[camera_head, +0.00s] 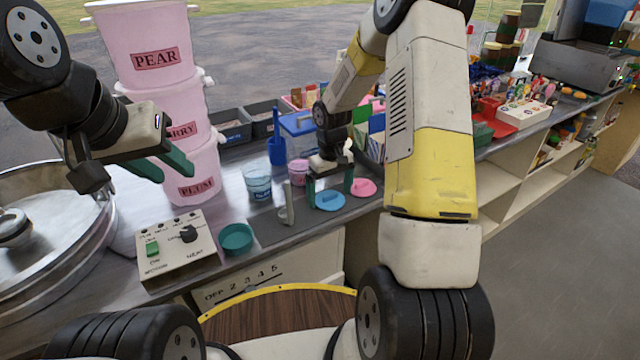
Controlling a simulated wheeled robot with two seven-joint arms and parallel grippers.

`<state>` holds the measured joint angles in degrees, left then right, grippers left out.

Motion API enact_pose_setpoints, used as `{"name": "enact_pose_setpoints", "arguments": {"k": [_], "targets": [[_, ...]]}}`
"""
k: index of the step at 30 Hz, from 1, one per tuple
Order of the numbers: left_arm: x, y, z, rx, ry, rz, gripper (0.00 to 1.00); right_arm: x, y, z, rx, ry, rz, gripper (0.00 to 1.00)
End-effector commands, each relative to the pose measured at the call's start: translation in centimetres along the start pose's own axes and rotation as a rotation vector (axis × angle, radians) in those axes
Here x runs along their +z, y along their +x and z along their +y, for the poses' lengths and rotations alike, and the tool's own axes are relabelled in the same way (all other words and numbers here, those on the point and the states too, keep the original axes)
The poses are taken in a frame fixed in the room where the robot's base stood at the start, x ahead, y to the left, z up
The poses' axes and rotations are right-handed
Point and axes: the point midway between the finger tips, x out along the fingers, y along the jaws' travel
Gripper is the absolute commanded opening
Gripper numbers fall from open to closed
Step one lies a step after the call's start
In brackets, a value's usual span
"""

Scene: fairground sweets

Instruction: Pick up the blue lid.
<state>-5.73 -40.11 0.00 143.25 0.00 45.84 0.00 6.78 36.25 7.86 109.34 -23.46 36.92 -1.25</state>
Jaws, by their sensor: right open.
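The blue lid (331,201) is a flat round disc with a raised grip on top, lying on the grey mat on the counter. My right gripper (330,193) points down at it, open, with one green finger at the lid's left edge and the other at its far right edge. I cannot tell whether the fingers touch the lid. My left gripper (178,176) is open and empty, held above the counter in front of the pink tubs, far from the lid.
A pink lid (363,187) lies just right of the blue one. A grey upright holder (286,208), a clear blue-labelled cup (257,183) and a teal bowl (236,239) stand to the left. A control box (178,250) and stacked pink tubs (160,95) are farther left.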

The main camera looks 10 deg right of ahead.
Motion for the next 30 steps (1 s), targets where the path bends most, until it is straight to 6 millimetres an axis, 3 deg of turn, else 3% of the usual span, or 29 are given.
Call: {"name": "enact_pose_setpoints", "arguments": {"k": [5, 12, 14, 23, 30], "targets": [[0.0, 0.0, 0.0, 0.0, 0.0, 0.0, 0.36, 0.0, 0.0, 0.0, 0.0, 0.0, 0.001, 0.98], [0.0, 0.0, 0.0, 0.0, 0.0, 0.0, 0.36, 0.0, -0.1, 0.0, 0.0, 0.0, 0.001, 0.51], [0.0, 0.0, 0.0, 0.0, 0.0, 0.0, 0.36, 0.0, -0.1, 0.0, 0.0, 0.0, 0.001, 0.42], [0.0, 0.0, 0.0, 0.0, 0.0, 0.0, 0.36, -0.1, -0.3, 0.0, 0.0, 0.0, 0.002, 0.42], [0.0, 0.0, 0.0, 0.0, 0.0, 0.0, 0.36, -0.1, -2.5, 0.0, 0.001, -0.001, 0.004, 0.42]]}}
